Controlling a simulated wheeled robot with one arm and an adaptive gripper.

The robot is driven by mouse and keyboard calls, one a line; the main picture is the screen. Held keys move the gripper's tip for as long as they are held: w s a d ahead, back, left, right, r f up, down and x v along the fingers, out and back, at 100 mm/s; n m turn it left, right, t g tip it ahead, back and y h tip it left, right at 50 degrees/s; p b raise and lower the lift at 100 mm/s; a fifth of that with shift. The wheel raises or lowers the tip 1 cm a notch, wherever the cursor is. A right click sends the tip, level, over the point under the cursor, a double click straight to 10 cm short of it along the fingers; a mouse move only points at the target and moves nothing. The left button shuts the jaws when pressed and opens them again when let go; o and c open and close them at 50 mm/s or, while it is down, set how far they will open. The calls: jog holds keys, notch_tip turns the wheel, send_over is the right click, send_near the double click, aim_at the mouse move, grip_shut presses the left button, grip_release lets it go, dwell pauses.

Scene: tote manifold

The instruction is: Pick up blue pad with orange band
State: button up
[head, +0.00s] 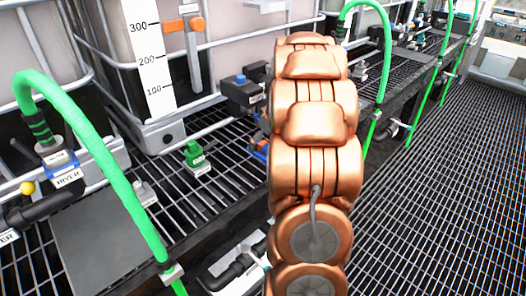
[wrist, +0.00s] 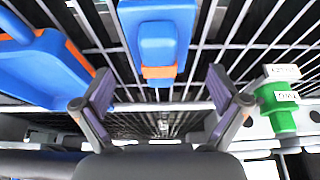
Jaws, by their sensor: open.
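In the wrist view, the blue pad with the orange band (wrist: 157,40) lies on the dark grating at top centre, its orange band across the end nearer my gripper. My gripper (wrist: 161,92) is open and empty. Its two fingers are spread wide, and the pad lies beyond the gap between them, apart from both. In the head view, my copper-coloured arm hides my gripper. Blue and orange bits (head: 260,150) show at the arm's left edge; I cannot tell which item they belong to.
A larger blue item with an orange edge (wrist: 45,60) lies left of the pad. A green fitting with white labels (wrist: 277,105) stands to the right, also in the head view (head: 195,156). White caged totes (head: 225,45) and green hoses (head: 95,140) line the rack. Grated floor at right is clear.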

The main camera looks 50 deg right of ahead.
aim_at(263, 143)
jog(key=x, duration=0.4)
jog(key=c, duration=1.2)
jog(key=shift+r, duration=0.95)
jog(key=shift+v, duration=0.9)
jog(key=s+a, duration=0.1)
jog(key=s, duration=0.4)
jog(key=s+a+r+b, duration=0.1)
jog(key=s, duration=0.3)
jog(key=s+a, duration=0.2)
jog(key=s, duration=0.3)
jog(key=shift+s+r, duration=0.15)
jog(key=shift+s, duration=0.2)
